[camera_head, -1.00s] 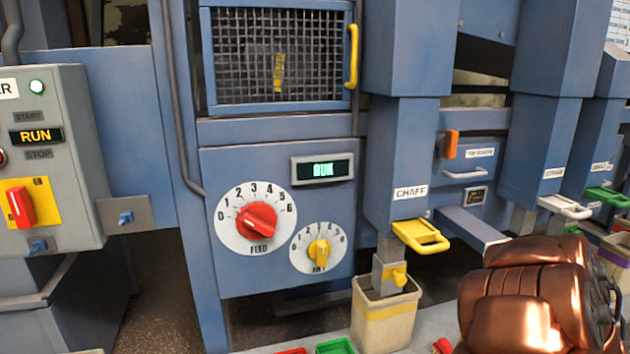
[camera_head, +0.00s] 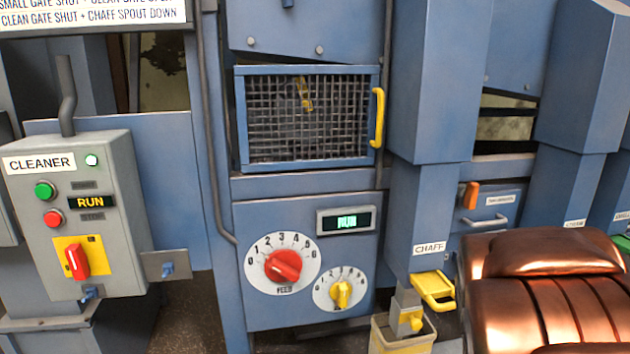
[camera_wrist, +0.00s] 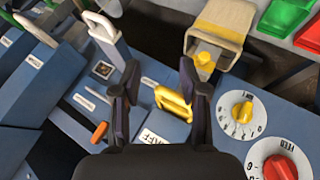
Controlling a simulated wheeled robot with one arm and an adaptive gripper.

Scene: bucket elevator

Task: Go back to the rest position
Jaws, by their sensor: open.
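My gripper (camera_wrist: 160,82) shows in the wrist view with its two dark fingers apart and nothing between them. The yellow chaff spout handle (camera_wrist: 173,103) appears beyond the fingers, close to the right finger in the picture; I cannot tell the distance. In the head view my gripper is not seen. The chaff handle (camera_head: 433,289) sits at the foot of the blue chaff duct (camera_head: 425,200), above a cream bucket (camera_head: 381,340).
The grey cleaner box (camera_head: 120,200) has a lit RUN display. The panel has a red feed knob (camera_head: 283,266) and a yellow knob (camera_head: 341,294) below a lit display (camera_head: 346,222). A mesh window (camera_head: 306,120) is above. The lower right is covered.

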